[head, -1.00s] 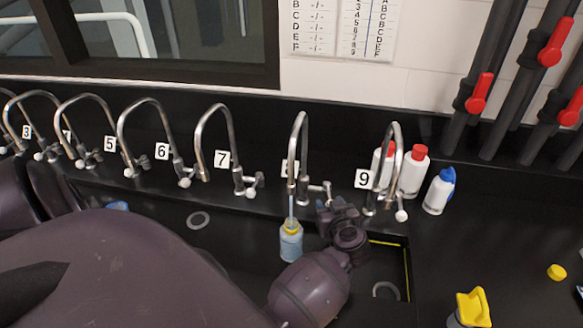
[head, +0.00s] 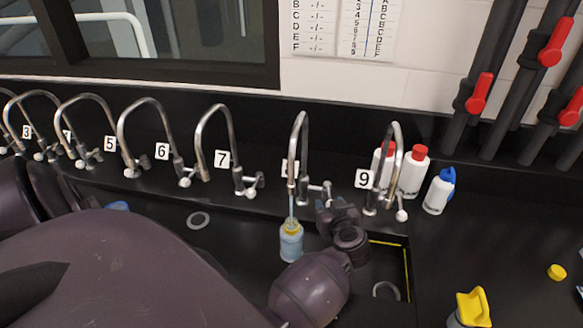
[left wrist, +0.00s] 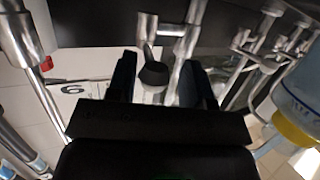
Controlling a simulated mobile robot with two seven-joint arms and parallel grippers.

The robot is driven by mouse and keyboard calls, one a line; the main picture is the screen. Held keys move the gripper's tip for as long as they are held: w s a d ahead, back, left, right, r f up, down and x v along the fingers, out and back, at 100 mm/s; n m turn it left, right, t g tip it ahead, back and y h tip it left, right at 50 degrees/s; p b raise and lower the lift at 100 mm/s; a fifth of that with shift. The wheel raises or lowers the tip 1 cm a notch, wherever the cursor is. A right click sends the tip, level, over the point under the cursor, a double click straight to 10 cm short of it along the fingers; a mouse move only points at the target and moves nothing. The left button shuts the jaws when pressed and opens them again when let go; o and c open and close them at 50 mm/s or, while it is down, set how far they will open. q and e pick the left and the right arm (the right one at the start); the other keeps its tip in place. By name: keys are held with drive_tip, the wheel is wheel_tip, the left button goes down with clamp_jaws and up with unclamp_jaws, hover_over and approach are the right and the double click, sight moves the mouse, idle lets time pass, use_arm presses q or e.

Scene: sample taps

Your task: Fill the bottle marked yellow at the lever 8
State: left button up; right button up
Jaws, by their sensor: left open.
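The bottle with a yellow neck ring (head: 291,244) stands upright under the spout of the tap (head: 298,150) between the plates 7 and 9. Its body looks light blue, and a thin bluish stream runs from the spout into its mouth. That tap's plate is mostly hidden behind the pipe. My left gripper (head: 336,212) is just right of the bottle, close to this tap's lever (head: 327,188). In the left wrist view its open fingers (left wrist: 158,82) stand either side of a dark round-ended lever (left wrist: 153,70); contact cannot be told. The bottle (left wrist: 300,95) shows at right there. My right gripper is out of view.
Tap 9 (head: 395,150) and tap 7 (head: 225,140) stand on either side. White bottles with red caps (head: 413,172) and one with a blue cap (head: 440,192) stand at right. A yellow cap (head: 557,272) and a yellow-topped item (head: 473,308) are on the right counter.

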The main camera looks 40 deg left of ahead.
use_arm(q)
drive_tip(key=shift+s+a, duration=0.4)
idle(0.5)
drive_tip(key=v, duration=0.7)
idle(0.3)
idle(0.5)
